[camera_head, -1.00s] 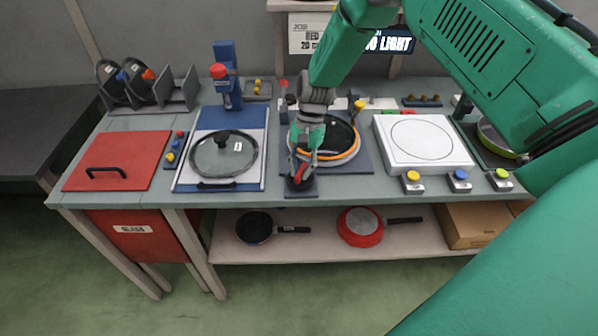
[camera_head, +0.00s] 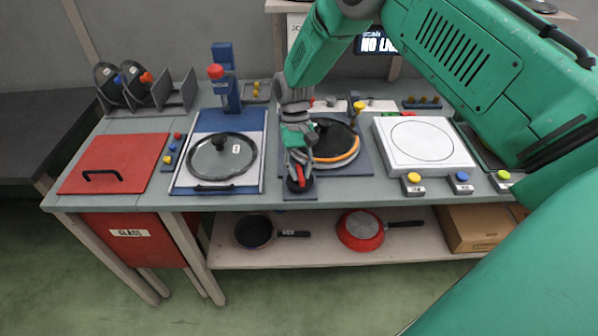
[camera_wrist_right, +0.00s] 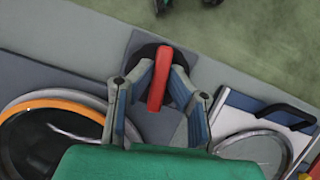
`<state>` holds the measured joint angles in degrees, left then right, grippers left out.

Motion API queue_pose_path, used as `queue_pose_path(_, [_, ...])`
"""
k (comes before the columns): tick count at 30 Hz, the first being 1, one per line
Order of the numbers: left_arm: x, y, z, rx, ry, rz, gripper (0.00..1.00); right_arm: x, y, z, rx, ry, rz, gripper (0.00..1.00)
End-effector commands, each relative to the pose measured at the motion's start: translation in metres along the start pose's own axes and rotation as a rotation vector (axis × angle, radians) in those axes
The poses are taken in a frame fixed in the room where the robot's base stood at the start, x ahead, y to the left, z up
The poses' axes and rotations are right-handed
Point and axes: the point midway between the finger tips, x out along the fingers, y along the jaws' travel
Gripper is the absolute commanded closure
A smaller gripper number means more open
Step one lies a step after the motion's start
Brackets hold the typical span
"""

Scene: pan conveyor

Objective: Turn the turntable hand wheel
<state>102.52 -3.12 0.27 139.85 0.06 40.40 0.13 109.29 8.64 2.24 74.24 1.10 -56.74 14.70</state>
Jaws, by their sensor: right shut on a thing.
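The turntable hand wheel is a dark round knob with a red handle bar (camera_wrist_right: 158,80), on a small grey plate at the bench's front edge. In the head view the hand wheel (camera_head: 298,184) shows partly below my gripper. My right gripper (camera_head: 297,172) is over it, and in the wrist view its fingers (camera_wrist_right: 158,88) are shut on the red handle from both sides. The turntable (camera_head: 345,155), with an orange-rimmed dark pan or lid on it, is just behind the wheel; my arm hides part of it. My left gripper is not in view.
A glass lid (camera_head: 222,157) lies on a blue-framed tray left of the wheel. A white scale-like plate (camera_head: 424,144) stands right, with coloured buttons in front. A red panel (camera_head: 115,163) is at far left. Pans (camera_head: 360,230) lie on the lower shelf.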

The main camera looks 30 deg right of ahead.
Motion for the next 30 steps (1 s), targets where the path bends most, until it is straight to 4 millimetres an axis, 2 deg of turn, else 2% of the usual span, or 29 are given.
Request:
queue_pose_path(1, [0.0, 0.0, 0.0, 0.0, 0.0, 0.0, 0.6, -0.004, 0.0, -0.005, -0.004, 0.018, 0.0, 1.0])
queue_pose_path(12, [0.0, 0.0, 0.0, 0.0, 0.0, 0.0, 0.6, -0.005, -0.001, -0.004, -0.008, 0.019, 0.001, 1.0])
queue_pose_path(13, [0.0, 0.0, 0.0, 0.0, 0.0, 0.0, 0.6, -0.005, -0.001, -0.004, -0.007, 0.019, 0.0, 0.83])
queue_pose_path(14, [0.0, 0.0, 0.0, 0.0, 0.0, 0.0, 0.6, -0.005, -0.001, -0.004, -0.007, 0.018, 0.0, 0.73])
queue_pose_path(15, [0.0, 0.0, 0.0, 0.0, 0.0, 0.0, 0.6, -0.005, -0.002, -0.004, -0.007, 0.017, 0.0, 0.67])
queue_pose_path(25, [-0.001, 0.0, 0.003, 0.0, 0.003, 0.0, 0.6, -0.005, -0.001, 0.0, -0.008, 0.01, 0.001, 0.67])
queue_pose_path(30, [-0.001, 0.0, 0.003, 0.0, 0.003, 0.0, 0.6, -0.024, -0.002, -0.001, -0.008, 0.011, 0.0, 0.67])
